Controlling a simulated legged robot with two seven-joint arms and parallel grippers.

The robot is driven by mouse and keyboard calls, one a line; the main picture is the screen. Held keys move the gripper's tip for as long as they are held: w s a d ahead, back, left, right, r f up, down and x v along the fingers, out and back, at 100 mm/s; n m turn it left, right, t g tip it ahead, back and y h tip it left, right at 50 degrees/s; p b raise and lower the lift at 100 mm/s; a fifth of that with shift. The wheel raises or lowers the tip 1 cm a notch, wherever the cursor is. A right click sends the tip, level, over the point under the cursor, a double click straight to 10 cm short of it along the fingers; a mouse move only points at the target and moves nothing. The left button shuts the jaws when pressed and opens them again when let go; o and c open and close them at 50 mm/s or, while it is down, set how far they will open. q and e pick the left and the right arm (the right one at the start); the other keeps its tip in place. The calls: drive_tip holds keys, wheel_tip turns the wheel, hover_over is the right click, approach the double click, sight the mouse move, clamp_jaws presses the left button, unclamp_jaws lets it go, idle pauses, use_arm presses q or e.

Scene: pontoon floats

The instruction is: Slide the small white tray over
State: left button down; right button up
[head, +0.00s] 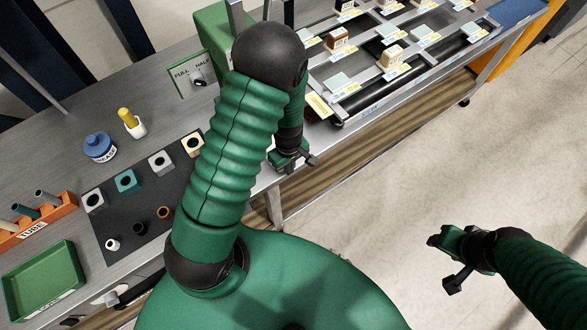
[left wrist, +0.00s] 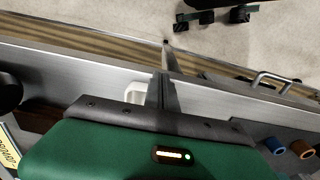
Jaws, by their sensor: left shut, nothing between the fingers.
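A small white rounded thing (left wrist: 119,89) shows beside my fingers in the left wrist view, partly hidden by my gripper's body. It may be the small white tray, but too little shows to be sure. In the head view I cannot make out a small white tray; my left arm covers part of the bench. My left gripper (head: 294,160) is at the bench's front edge, its fingers together and empty; they also show in the left wrist view (left wrist: 163,92). My right gripper (head: 446,262) is open and empty above the floor, away from the bench.
The grey bench (head: 65,138) holds a green tray (head: 43,284), an orange tube rack (head: 38,222), a dark mat (head: 127,235) with several blocks and rings, and a blue jar (head: 99,147). A rack (head: 357,90) with several labelled blocks stands beyond. The floor at right is clear.

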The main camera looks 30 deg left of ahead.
use_arm(q)
drive_tip(key=shift+w+f, duration=0.15)
drive_tip(key=shift+w, duration=0.1)
drive_tip(key=w+a, duration=0.1)
drive_tip(key=a, duration=0.3)
drive_tip(key=w+a, duration=0.1)
drive_tip(key=a, duration=0.1)
drive_tip(key=shift+w+a+b, duration=0.3)
drive_tip(key=shift+a+b, duration=0.05)
drive_tip(key=shift+a, duration=0.05)
drive_tip(key=shift+w+a, duration=0.15)
drive_tip(key=shift+a, duration=0.2)
drive_tip(key=shift+d, duration=0.15)
drive_tip(key=shift+d, duration=0.1)
